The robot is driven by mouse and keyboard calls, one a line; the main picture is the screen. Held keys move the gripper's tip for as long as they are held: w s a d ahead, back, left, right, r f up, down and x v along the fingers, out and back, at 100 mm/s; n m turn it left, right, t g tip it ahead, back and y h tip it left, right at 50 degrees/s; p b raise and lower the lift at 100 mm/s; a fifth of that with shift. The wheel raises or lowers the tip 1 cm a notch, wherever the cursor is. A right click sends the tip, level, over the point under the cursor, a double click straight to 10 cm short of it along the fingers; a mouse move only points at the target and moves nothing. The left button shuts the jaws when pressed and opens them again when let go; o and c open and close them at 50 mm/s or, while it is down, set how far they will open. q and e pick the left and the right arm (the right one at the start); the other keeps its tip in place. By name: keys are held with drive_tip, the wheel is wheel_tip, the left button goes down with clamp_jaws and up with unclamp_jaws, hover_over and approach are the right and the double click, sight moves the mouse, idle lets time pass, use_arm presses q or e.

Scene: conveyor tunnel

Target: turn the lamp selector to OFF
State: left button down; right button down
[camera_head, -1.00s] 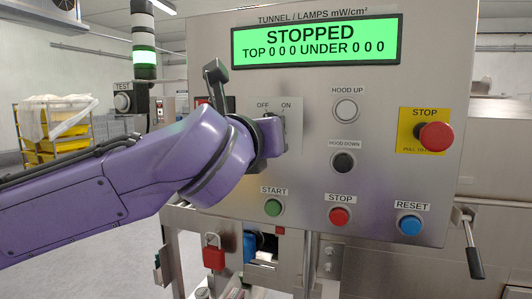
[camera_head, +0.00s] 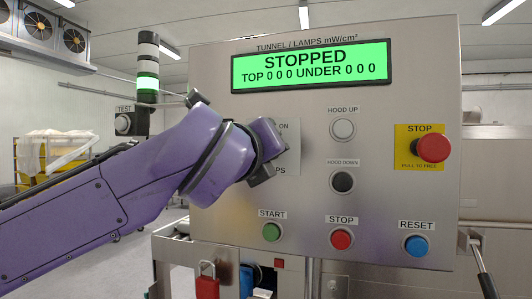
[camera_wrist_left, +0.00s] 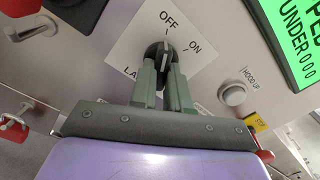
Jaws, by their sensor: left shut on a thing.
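The lamp selector (camera_wrist_left: 162,52) is a black round knob with a pale pointer line, on a white plate (camera_wrist_left: 130,45) marked OFF and ON. In the left wrist view the pointer line runs up toward the OFF label. My left gripper (camera_wrist_left: 163,68) is shut on the knob, one grey-green finger on each side. In the head view my purple left wrist covers the knob and the OFF label; the plate's right part (camera_head: 291,150) shows. My right gripper is in neither view.
The display (camera_head: 312,67) reads STOPPED. Around the selector are the HOOD UP button (camera_head: 343,129), HOOD DOWN button (camera_head: 343,182), green START button (camera_head: 272,232), red STOP button (camera_head: 340,240), blue RESET button (camera_head: 415,245) and red emergency stop (camera_head: 433,148).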

use_arm(q)
drive_tip(key=c, duration=1.1)
unclamp_jaws()
drive_tip(key=b+v, duration=0.3)
drive_tip(key=v, duration=0.7)
drive_tip(key=shift+s, duration=0.25)
